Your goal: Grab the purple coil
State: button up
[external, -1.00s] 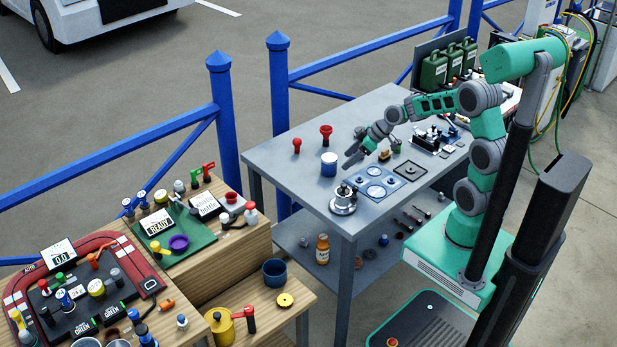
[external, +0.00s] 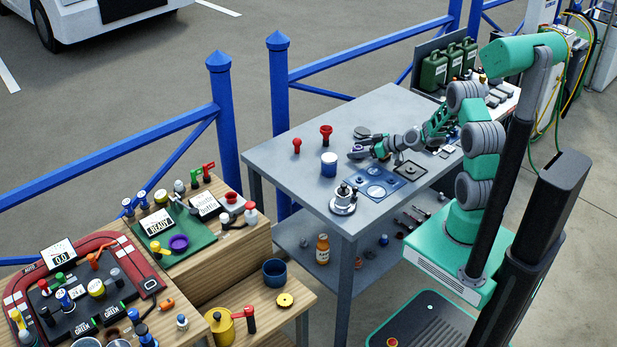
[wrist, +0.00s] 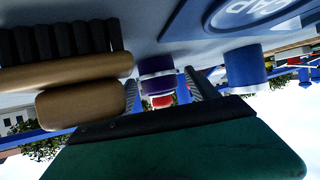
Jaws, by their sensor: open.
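The purple coil (wrist: 158,82), a short dark purple cylinder with a pale band, shows near the middle of the wrist view. It stands on the grey table (external: 300,165). My gripper (wrist: 160,92) is open, with a ribbed finger to each side of the coil in this view. I cannot tell whether the fingers touch it. In the external view my gripper (external: 362,152) is low over the table, and a small patch of purple (external: 356,149) shows at its tip. The coil is partly hidden there.
A brush with a brown handle (wrist: 85,105) lies close on the left in the wrist view. A blue cylinder (external: 329,164), red knobs (external: 326,134), a blue panel (external: 372,184) and a silver pot (external: 343,200) are nearby. A purple ring (external: 179,243) lies on the wooden bench's green mat.

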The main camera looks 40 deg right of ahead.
jog(key=shift+c, duration=0.3)
jog(key=c, duration=1.4)
